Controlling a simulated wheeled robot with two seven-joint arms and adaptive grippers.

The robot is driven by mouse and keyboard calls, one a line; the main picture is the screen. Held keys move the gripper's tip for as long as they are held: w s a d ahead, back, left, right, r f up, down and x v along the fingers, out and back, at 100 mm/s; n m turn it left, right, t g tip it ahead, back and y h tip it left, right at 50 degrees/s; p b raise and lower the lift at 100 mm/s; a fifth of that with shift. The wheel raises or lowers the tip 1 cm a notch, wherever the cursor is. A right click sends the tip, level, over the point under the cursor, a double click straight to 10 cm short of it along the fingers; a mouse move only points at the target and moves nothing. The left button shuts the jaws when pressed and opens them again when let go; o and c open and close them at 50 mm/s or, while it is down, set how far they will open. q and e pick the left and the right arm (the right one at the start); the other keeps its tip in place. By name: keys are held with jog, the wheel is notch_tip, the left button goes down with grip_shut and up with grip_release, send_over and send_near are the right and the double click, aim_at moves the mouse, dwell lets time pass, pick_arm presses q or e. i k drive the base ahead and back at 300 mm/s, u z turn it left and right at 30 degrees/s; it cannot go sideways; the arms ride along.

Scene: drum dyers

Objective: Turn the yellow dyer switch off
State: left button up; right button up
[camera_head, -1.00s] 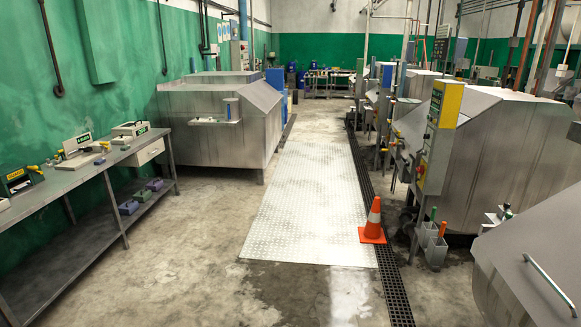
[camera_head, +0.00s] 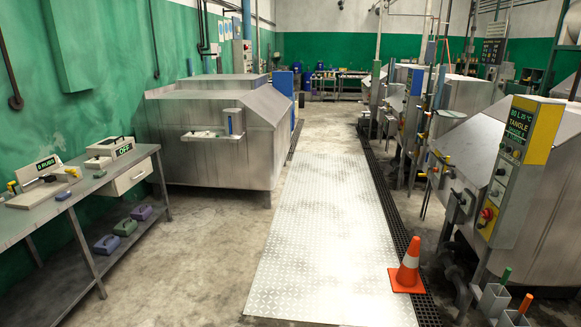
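The yellow dyer's control panel (camera_head: 520,160) stands at the right, a tall grey box with a yellow upper part. A dark display (camera_head: 519,124) on it shows green text, partly legible as "TANGLE". A yellow plate with a red switch (camera_head: 487,214) sits low on the panel's side face. The panel is fixed at the front of a large steel drum dyer (camera_head: 465,150). Neither of my grippers shows in the head view.
An orange traffic cone (camera_head: 408,268) stands on the floor before the panel, beside a dark drain grate (camera_head: 426,300). Small grey holders (camera_head: 490,302) with coloured handles are at the lower right. A bench (camera_head: 85,212) lines the left wall.

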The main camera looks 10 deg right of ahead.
aim_at(487, 214)
jog(key=z, duration=0.2)
jog(key=i, duration=2)
jog(key=z, duration=0.95)
jog(key=i, duration=1.9)
jog(key=z, duration=0.7)
jog(key=i, duration=0.3)
jog(key=z, duration=0.1)
